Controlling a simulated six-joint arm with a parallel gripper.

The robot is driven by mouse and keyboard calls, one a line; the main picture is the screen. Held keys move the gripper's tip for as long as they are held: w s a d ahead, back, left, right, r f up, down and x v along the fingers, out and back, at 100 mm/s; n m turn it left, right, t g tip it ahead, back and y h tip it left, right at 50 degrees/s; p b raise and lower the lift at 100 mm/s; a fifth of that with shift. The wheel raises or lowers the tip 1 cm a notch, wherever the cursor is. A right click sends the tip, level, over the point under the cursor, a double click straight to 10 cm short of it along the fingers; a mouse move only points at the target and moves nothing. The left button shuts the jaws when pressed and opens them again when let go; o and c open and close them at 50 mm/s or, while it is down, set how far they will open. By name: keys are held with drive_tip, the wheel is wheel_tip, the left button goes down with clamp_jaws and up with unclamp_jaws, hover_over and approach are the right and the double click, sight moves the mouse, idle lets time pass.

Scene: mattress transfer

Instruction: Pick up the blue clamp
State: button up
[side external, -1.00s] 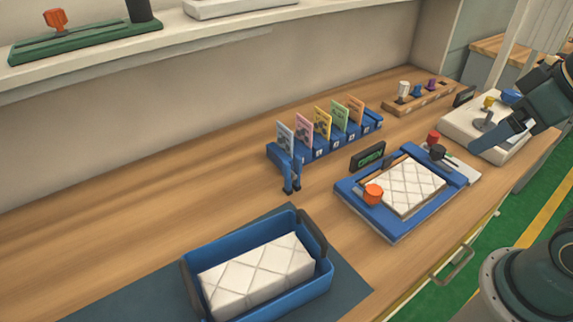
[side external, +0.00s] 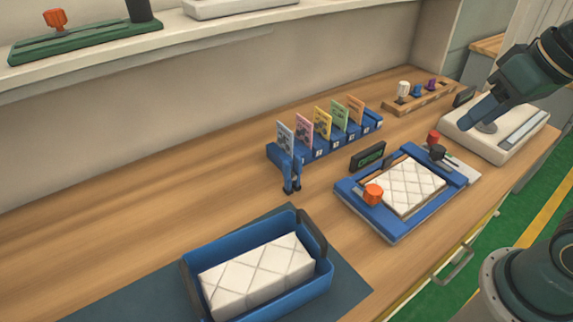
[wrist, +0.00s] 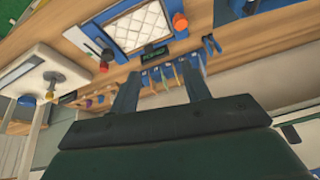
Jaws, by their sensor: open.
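The blue clamp (side external: 291,176) stands upright on the wooden bench, at the near left end of the blue card rack (side external: 318,155). In the wrist view the clamp (wrist: 212,43) shows right of the card rack, beyond the right finger. My gripper (side external: 474,116) is in front of the white machine at the right in the side view, well apart from the clamp. In the wrist view my gripper (wrist: 162,68) has its two fingers spread with nothing held between them.
A blue frame (side external: 350,205) holds a quilted white pad, with an orange knob (side external: 373,194) at its corner. A blue bin (side external: 190,280) with a white block stands in front. A white machine (side external: 515,150) and a wooden peg block (side external: 440,92) are at right. The left bench is clear.

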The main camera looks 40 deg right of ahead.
drive_tip(key=w+a+r+m+g, duration=0.1)
drive_tip(key=w+a+r+m, duration=0.15)
drive_tip(key=w+m, duration=0.4)
drive_tip(key=m+g, duration=0.4)
drive_tip(key=m, duration=0.6)
hover_over(293, 160)
wheel_tip(293, 160, down, 12)
drive_tip(key=r, duration=0.1)
drive_tip(key=shift+f, duration=0.25)
drive_tip(key=shift+f, duration=0.1)
drive_tip(key=shift+f, duration=4.2)
drive_tip(key=shift+f, duration=2.6)
